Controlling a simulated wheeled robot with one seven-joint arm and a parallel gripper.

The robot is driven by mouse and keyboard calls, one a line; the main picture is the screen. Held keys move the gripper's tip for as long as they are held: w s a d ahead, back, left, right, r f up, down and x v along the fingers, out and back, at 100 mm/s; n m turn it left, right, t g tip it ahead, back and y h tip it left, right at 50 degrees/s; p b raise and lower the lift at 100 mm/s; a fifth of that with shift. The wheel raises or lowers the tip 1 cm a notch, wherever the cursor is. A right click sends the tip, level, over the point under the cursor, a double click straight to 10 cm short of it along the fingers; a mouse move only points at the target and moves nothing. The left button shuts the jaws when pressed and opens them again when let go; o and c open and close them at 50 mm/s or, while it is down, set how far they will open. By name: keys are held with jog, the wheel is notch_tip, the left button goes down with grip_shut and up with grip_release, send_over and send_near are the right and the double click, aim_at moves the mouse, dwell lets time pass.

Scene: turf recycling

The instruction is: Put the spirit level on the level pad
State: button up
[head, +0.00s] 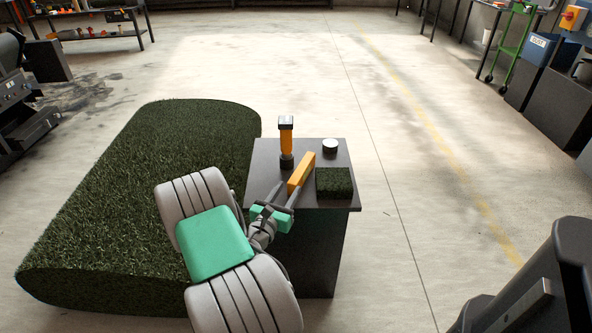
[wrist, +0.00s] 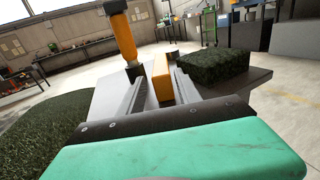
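The spirit level appears to be the orange bar (head: 302,172) on the dark table (head: 262,160); it also shows in the wrist view (wrist: 162,78). My gripper (head: 290,187) reaches over the table's near edge. Its two grey fingers (wrist: 160,88) stand on either side of the bar's near end. A narrow gap shows between the left finger and the bar, so the gripper looks open around it. I cannot single out the level pad for certain; a square turf block (head: 334,182) lies to the right of the bar.
An upright orange-handled tool with dark ends (head: 286,143) stands just left of the bar. A round white-topped piece (head: 330,146) sits at the table's back right. A large turf slab (head: 140,190) lies left of the table. The floor behind is clear.

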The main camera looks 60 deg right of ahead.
aim_at(300, 170)
jog(key=d, duration=0.5)
jog(key=shift+w+d, duration=0.15)
jog(key=shift+d, duration=0.15)
jog(key=d, duration=0.5)
jog(key=shift+w, duration=0.2)
jog(key=shift+c, duration=0.4)
jog(key=shift+a, duration=0.1)
grip_shut()
